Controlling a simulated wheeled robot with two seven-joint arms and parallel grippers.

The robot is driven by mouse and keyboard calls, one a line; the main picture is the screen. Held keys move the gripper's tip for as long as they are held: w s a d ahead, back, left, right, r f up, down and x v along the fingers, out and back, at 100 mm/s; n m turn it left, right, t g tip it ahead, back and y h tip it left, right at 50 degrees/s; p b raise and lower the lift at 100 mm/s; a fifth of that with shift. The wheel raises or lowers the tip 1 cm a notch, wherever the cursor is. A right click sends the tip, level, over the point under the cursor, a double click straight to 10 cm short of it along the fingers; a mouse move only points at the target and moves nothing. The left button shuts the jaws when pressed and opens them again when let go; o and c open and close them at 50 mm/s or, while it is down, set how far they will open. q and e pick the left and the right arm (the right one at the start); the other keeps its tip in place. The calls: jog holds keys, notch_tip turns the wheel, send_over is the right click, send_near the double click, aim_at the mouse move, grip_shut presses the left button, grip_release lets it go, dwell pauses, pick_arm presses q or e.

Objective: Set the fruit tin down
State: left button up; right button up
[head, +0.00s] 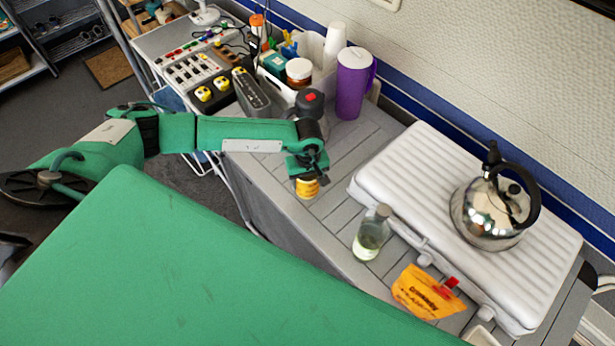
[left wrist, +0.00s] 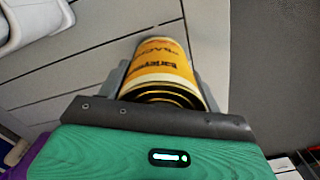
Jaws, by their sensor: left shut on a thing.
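The fruit tin (head: 307,188) is a small yellow-orange can in the middle of the head view. It also shows in the left wrist view (left wrist: 163,62), with a white band and dark lettering reading like "peach". My left gripper (head: 306,173) is above it, with its fingers on both sides of the tin. In the left wrist view the left gripper (left wrist: 160,85) is shut on the tin. The tin is over the grey slatted counter (head: 340,237), near its front edge. I cannot tell whether its base touches the counter. My right gripper is not in view.
A glass bottle (head: 371,235), an orange pouch (head: 427,293) and a white case (head: 445,190) bearing a kettle (head: 490,212) lie to the right. A purple jug (head: 353,85) stands behind. The slats around the tin look clear.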

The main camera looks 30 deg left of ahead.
pick_arm(q)
jog(key=shift+f, duration=0.1)
jog(key=o, duration=1.3)
